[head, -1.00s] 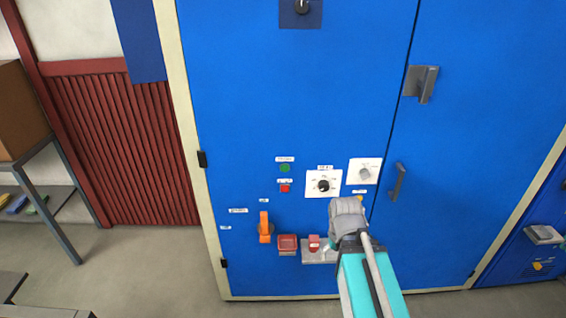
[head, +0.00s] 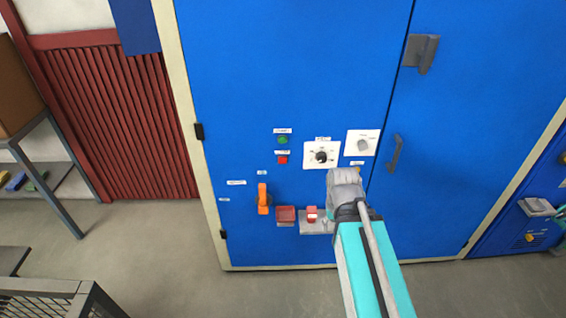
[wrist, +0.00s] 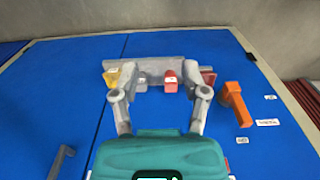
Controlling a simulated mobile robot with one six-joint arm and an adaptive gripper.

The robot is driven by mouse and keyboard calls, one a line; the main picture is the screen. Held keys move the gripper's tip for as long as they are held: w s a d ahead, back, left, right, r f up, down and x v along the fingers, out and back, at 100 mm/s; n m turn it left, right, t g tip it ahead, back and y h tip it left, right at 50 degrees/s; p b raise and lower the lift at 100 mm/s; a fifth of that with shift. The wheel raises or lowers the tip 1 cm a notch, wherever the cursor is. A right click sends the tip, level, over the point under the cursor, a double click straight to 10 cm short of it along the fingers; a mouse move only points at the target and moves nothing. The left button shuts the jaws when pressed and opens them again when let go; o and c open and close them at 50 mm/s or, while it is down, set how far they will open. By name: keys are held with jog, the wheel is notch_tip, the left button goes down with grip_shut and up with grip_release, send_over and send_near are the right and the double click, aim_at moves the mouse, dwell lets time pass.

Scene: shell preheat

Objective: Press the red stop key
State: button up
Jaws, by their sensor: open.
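The red stop key (head: 283,160) is a small red square on the blue cabinet door, just below a round green key (head: 283,140). My gripper (wrist: 158,78) is open and empty in the wrist view, its two fingers apart. In the head view my grey wrist and teal arm cover most of it, to the right of and lower than the red key. A separate red block (head: 312,214) on a grey plate appears between the fingers in the wrist view (wrist: 171,82). I cannot make out the small red key in the wrist view.
A white-plated black dial (head: 321,156) and a grey dial (head: 362,144) are right of the keys. Below them are an orange handle (head: 263,199) and a red box (head: 285,215). A door handle (head: 395,153) is at right. A metal frame (head: 60,292) stands lower left.

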grip_shut()
dwell(1.2)
